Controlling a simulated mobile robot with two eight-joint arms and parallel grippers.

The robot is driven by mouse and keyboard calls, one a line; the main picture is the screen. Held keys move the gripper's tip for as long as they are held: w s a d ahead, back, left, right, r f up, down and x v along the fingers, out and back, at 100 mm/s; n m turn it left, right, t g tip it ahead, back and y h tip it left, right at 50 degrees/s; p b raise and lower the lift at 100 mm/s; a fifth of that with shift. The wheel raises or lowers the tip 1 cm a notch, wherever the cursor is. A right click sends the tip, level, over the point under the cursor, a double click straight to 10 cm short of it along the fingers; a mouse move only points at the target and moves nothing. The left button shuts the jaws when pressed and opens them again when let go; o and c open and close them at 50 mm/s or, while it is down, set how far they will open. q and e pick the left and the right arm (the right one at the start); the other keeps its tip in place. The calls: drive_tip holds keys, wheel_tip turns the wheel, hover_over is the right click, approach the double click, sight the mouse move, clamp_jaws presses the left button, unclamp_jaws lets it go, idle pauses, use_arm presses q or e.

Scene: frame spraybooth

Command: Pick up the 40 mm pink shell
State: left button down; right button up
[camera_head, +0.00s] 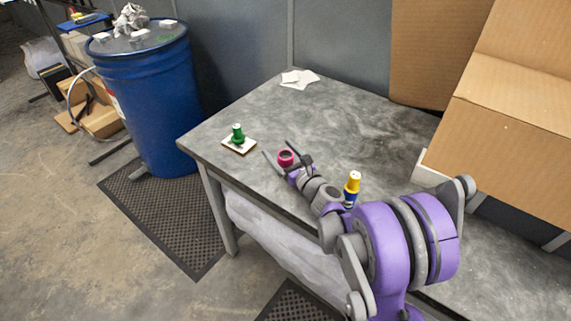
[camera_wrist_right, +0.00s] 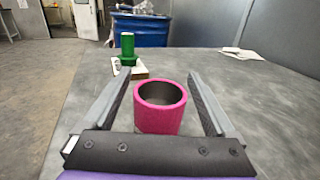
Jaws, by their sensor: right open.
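The pink shell (camera_head: 286,158) is a short open cylinder with a grey inside, standing upright on the grey table. In the right wrist view the pink shell (camera_wrist_right: 160,107) sits between the two fingers of my right gripper (camera_wrist_right: 160,82). In the head view my right gripper (camera_head: 277,148) reaches over the table with its fingers spread to either side of the shell. A gap shows between the shell and each finger. The lower front of the shell is hidden behind the gripper's palm in the wrist view. My left gripper is in neither view.
A green peg-like piece (camera_head: 238,135) stands on a small pale board (camera_head: 239,146) beyond the shell. A yellow and blue piece (camera_head: 352,188) stands beside my right arm. White paper (camera_head: 300,79) lies at the table's back. Cardboard boxes (camera_head: 510,130) are at the right; a blue drum (camera_head: 155,95) stands left.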

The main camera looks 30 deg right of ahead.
drive_tip(key=shift+w, duration=0.2)
drive_tip(key=shift+s, duration=0.1)
clamp_jaws()
